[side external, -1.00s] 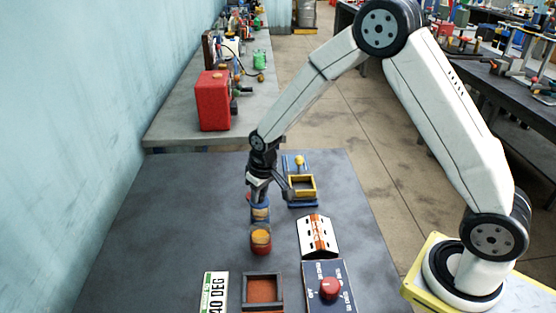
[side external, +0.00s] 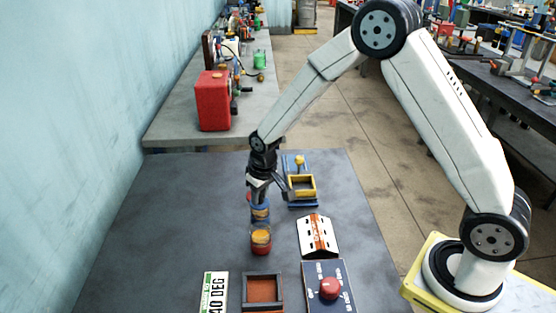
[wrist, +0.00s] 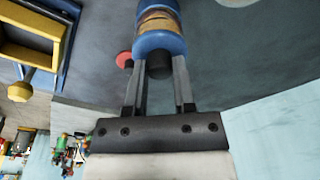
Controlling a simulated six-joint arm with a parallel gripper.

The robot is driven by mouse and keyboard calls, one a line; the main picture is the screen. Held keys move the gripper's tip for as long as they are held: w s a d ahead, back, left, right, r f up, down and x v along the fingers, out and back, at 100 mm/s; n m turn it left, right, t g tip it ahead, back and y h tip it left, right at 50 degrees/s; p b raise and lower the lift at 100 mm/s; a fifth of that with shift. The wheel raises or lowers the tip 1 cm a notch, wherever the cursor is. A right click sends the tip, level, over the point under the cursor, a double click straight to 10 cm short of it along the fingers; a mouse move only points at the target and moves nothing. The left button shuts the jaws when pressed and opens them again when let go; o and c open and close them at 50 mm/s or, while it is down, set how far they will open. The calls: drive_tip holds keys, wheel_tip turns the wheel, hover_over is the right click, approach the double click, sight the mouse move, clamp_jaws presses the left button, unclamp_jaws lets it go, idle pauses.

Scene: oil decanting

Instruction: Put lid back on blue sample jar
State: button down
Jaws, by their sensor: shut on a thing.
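My gripper (wrist: 158,88) is shut on the dark knob (wrist: 160,68) of the blue lid (wrist: 160,43), with one finger on each side. The blue sample jar (side external: 261,214), with amber contents, stands upright on the dark table under the lid. It also shows in the wrist view (wrist: 158,24), just beyond the lid. The lid looks lined up with the jar's mouth. I cannot tell whether it touches the rim, as the fingers and lid hide the contact. In the side view my gripper (side external: 258,194) points down over this jar.
A red jar (side external: 261,244) with amber contents stands close in front of the blue one. A red round piece (wrist: 124,60) lies beside the blue jar. A yellow and blue fixture (side external: 301,187) and a white-orange block (side external: 318,236) are to the right. The table's left is clear.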

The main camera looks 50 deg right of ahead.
unclamp_jaws()
idle(0.5)
drive_tip(key=shift+r, duration=0.1)
drive_tip(key=shift+r, duration=3.4)
clamp_jaws()
drive_tip(key=shift+f, duration=2.7)
idle(0.5)
